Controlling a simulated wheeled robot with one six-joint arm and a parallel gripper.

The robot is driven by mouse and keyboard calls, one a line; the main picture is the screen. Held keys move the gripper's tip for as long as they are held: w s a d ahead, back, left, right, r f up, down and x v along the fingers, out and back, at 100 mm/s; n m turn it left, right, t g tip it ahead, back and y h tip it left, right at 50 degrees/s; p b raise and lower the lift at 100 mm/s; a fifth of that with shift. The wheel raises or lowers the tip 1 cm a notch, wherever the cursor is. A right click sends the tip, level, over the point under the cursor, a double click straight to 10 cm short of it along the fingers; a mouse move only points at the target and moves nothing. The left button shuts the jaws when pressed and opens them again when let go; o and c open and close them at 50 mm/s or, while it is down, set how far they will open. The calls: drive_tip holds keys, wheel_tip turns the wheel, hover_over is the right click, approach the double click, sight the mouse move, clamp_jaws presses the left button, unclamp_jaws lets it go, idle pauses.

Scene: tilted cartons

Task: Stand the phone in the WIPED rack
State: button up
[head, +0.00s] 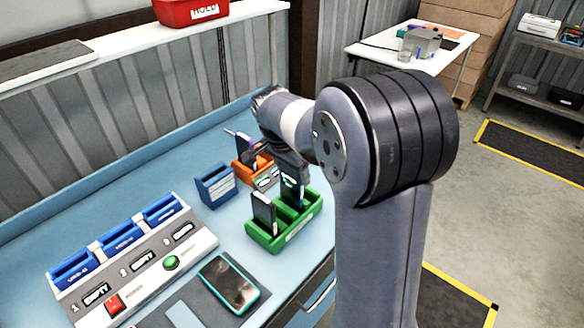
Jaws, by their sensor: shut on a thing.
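My gripper (291,170) points down over the back part of the green rack (262,236), partly hidden by my own arm. It is shut on a dark phone (292,190), which is upright. The phone's lower end is at the green rack's rear slots; I cannot tell whether it rests in one. Another dark phone (264,214) stands in the green rack's front left slot. An orange rack (245,170) and a blue rack (215,186) stand behind. The rack labels are too small to read, so I cannot tell which is WIPED.
A teal-edged phone (229,284) lies flat on a dark mat at the bench front. A grey station (140,262) with blue cradles, a red switch and a green button stands at left. A red HOLD bin (190,12) is on the shelf. The orange rack holds upright items.

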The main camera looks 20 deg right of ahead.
sight(292, 184)
drive_tip(key=shift+f+b, duration=1.5)
drive_tip(key=shift+f, duration=0.65)
drive_tip(key=shift+f, duration=0.35)
drive_tip(key=o, duration=1.3)
drive_tip(key=shift+c, duration=0.2)
drive_tip(key=shift+r, duration=0.1)
drive_tip(key=b+v, duration=0.1)
drive_tip(key=v, duration=0.9)
drive_tip(key=shift+r, duration=0.4)
drive_tip(key=shift+a, duration=0.1)
